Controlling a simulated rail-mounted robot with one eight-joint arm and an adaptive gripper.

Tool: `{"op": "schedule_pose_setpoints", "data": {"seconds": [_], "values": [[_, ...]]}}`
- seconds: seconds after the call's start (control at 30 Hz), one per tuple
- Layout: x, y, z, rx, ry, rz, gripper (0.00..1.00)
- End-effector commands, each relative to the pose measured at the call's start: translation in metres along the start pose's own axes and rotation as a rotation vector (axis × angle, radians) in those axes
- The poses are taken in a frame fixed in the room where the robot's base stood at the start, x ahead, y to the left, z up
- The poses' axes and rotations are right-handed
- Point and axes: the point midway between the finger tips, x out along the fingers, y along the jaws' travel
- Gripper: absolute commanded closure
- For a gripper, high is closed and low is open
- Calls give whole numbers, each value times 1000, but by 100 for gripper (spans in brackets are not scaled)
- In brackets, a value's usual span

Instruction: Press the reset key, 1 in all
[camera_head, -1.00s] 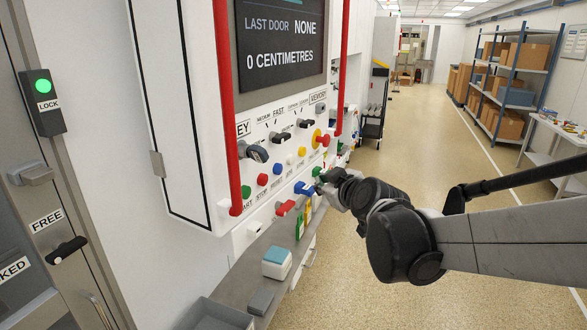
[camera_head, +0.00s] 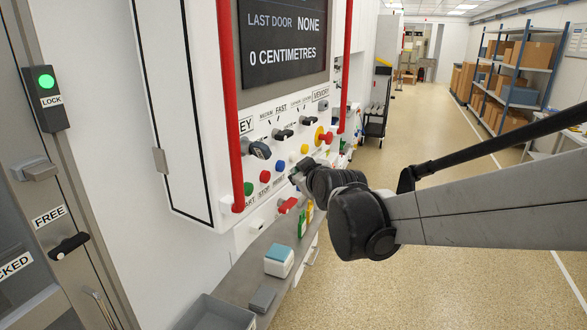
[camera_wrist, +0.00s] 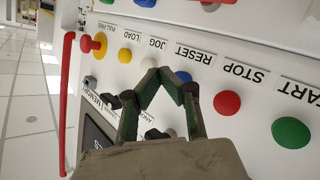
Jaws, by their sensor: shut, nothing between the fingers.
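The control panel has a row of coloured keys. The reset key is the blue one (camera_head: 279,166), between the red stop key (camera_head: 265,176) and the white jog key (camera_head: 293,157). In the wrist view the RESET label (camera_wrist: 193,53) reads upside down, and its key is mostly hidden by my fingers. My gripper (camera_wrist: 164,74) is shut and empty, its fingertips in front of the panel beside that label. In the head view my gripper (camera_head: 294,178) is just below and right of the blue key. I cannot tell whether it touches anything.
A green start key (camera_wrist: 291,132) and the red stop key (camera_wrist: 227,103) lie to the right in the wrist view. A yellow load key (camera_wrist: 125,55) and a red pull knob (camera_wrist: 88,44) lie left. Red vertical rails (camera_head: 215,105) flank the screen. A shelf (camera_head: 235,284) holds boxes below.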

Motion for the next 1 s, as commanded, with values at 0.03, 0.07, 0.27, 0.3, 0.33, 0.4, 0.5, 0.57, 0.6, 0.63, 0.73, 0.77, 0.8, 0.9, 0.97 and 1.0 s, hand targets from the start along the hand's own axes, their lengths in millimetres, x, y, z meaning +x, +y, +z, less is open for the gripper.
{"op": "schedule_pose_setpoints", "data": {"seconds": [0.03, 0.07, 0.27, 0.3, 0.33, 0.4, 0.5, 0.57, 0.6, 0.63, 0.73, 0.77, 0.8, 0.9, 0.97, 1.0], "values": [[3, -3, -2, -2, 0, -1, 100], [4, -4, -2, -1, 1, -1, 100], [9, -7, -6, 1, 0, 0, 100], [9, -7, -6, 1, 0, 0, 100], [9, -7, -7, 0, 0, 0, 100], [9, -7, -7, 0, 0, 0, 100], [9, -7, -7, 0, 0, 0, 100], [9, -7, -7, 0, 0, 0, 100], [9, -7, -7, 0, 0, 0, 100], [9, -7, -7, 0, 0, 0, 100], [9, -7, -7, 0, 0, 0, 100], [9, -7, -7, 0, 0, 0, 100], [9, -7, -7, 0, 0, 0, 100], [9, -7, -7, 0, 0, 0, 100], [9, -7, -7, 0, 0, 0, 100], [9, -7, -7, 0, 0, 0, 100]]}}
